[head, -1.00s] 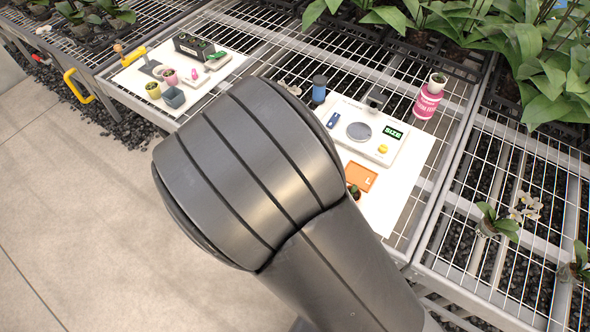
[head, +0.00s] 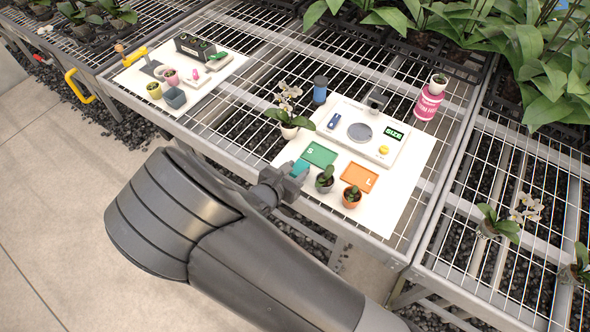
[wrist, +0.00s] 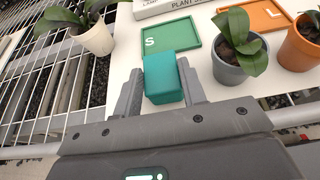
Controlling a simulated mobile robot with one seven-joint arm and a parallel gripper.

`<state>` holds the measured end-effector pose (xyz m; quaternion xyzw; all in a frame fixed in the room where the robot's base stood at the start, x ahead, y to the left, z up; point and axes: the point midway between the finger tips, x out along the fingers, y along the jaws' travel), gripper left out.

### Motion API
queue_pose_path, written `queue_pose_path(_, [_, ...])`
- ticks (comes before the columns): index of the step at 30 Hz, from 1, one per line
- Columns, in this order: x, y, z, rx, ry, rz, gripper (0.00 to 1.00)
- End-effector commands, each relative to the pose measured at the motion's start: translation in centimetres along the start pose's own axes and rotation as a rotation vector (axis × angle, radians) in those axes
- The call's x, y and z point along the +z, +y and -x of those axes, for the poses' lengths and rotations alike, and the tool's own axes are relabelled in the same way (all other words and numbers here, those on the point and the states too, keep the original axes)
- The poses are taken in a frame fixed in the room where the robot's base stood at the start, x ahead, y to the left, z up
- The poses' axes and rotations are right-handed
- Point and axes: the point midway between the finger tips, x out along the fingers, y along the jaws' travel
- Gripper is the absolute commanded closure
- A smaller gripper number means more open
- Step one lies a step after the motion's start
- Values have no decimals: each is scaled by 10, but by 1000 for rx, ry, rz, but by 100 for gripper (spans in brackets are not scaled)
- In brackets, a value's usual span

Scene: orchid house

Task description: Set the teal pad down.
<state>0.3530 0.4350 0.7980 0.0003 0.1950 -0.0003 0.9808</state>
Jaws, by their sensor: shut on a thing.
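The teal pad (wrist: 163,77) is a small block between the two fingers of my gripper (wrist: 160,95) in the wrist view. In the head view the teal pad (head: 300,168) shows at the tip of my gripper (head: 293,175), by the front edge of the white board (head: 408,203). My gripper is shut on the pad. Just beyond the pad lies the green tray marked S (wrist: 175,40); in the wrist view the pad's far end overlaps its near edge. I cannot tell whether the pad touches the board.
A grey pot (head: 325,182) with a plant stands close right of my gripper. Further right are an orange pot (head: 351,198) and the orange L tray (head: 358,177). A white-potted orchid (head: 289,128) stands to the left, the measuring station (head: 384,152) behind.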

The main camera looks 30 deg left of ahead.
Motion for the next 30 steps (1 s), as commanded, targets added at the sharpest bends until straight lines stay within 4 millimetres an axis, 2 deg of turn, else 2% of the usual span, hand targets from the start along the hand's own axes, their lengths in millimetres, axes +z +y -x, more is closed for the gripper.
queue_pose_path(7, [-1, 0, 0, 0, 0, 0, 84])
queue_pose_path(8, [-1, 0, 0, 0, 0, 0, 61])
queue_pose_path(15, [-1, 0, 0, 0, 0, 0, 41])
queue_pose_path(24, [1, 0, 1, 1, 0, -1, 41])
queue_pose_path(26, [1, 1, 7, 1, 0, -3, 41])
queue_pose_path(30, [1, 1, 30, 3, 1, -2, 41])
